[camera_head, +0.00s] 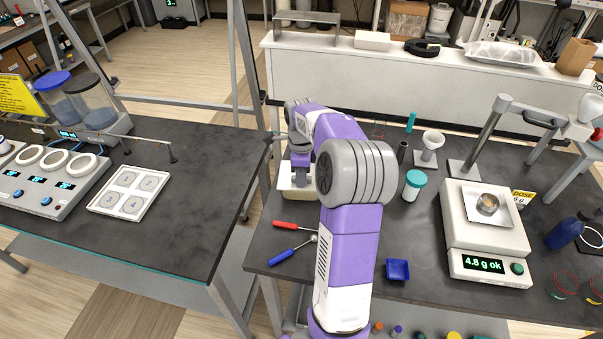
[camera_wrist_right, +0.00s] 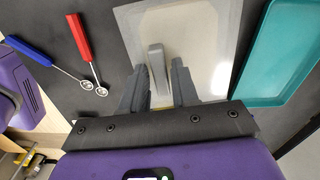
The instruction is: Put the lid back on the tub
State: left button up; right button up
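The white tub (camera_head: 285,184) stands near the back left of the right-hand bench, partly hidden by my right arm. In the right wrist view, a pale, see-through square lid (camera_wrist_right: 205,25) with an upright grey handle (camera_wrist_right: 156,65) lies below my gripper, seemingly over the cream tub. Whether it is fully seated cannot be told. My right gripper (camera_head: 299,178) is above the tub. Its dark fingers (camera_wrist_right: 158,90) are open on either side of the handle, with gaps showing. My left gripper is not in view.
A red scoop (camera_head: 292,225) and a blue scoop (camera_head: 290,252) lie in front of the tub. A teal tray (camera_wrist_right: 285,45) is beside it. A blue dish (camera_head: 397,269), a teal-capped jar (camera_head: 413,186) and a scale (camera_head: 485,240) stand to the right.

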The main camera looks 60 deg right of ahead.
jog(key=shift+o, duration=0.8)
notch_tip(320, 180, up, 13)
jog(key=p, duration=0.4)
